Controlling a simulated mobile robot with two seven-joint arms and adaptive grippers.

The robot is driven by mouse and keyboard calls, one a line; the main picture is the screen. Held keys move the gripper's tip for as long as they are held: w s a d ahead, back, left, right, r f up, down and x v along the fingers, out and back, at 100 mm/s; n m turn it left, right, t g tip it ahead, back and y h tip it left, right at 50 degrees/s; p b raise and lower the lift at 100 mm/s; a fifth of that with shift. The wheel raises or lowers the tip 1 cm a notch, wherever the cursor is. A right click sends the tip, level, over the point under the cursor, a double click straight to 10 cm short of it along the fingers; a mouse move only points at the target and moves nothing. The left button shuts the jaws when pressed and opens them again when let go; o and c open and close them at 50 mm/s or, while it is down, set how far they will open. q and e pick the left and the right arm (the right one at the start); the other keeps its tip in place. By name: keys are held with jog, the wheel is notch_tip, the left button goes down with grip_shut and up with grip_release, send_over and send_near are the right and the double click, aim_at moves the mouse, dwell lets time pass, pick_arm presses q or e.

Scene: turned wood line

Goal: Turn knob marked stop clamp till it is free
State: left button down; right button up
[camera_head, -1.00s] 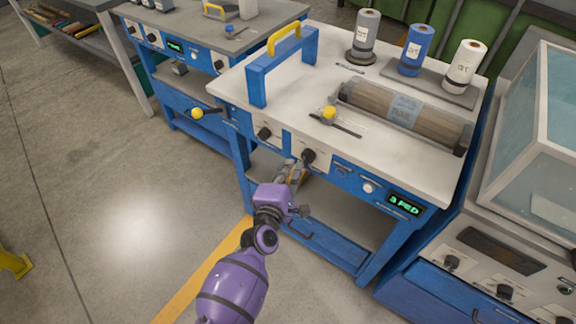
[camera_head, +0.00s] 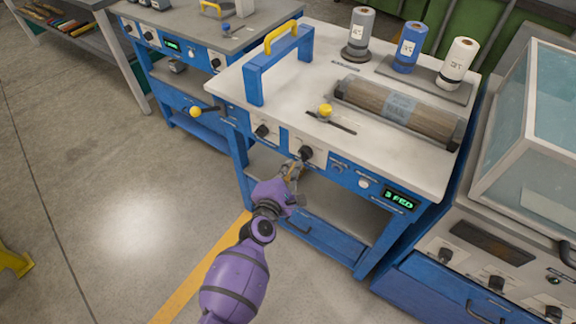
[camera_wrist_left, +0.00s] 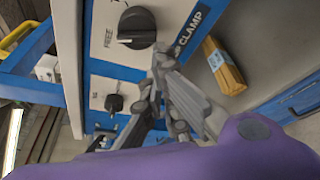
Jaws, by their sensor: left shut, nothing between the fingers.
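The stop clamp knob (camera_head: 305,153) is a round black knob on the front panel of the blue bench. My left gripper (camera_head: 292,170) is just below the knob. In the left wrist view the gripper (camera_wrist_left: 158,66) is shut and empty, its tips beside the knob's lower right; contact is not clear. My right gripper is out of view.
A second black knob (camera_head: 262,131) sits to the left on the panel, with a yellow-tipped lever (camera_head: 196,112) farther left. A green display (camera_head: 401,199) is at right. A banded wood bundle (camera_wrist_left: 223,65) lies below the panel.

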pick_arm(q)
jog(key=shift+s+d+f+n+g+p, duration=0.15)
jog(key=shift+n+g+p, duration=0.1)
jog(key=shift+n, duration=0.2)
jog(key=shift+d+f+n+g+p, duration=0.15)
jog(key=shift+n+p, duration=0.1)
jog(key=shift+n, duration=0.2)
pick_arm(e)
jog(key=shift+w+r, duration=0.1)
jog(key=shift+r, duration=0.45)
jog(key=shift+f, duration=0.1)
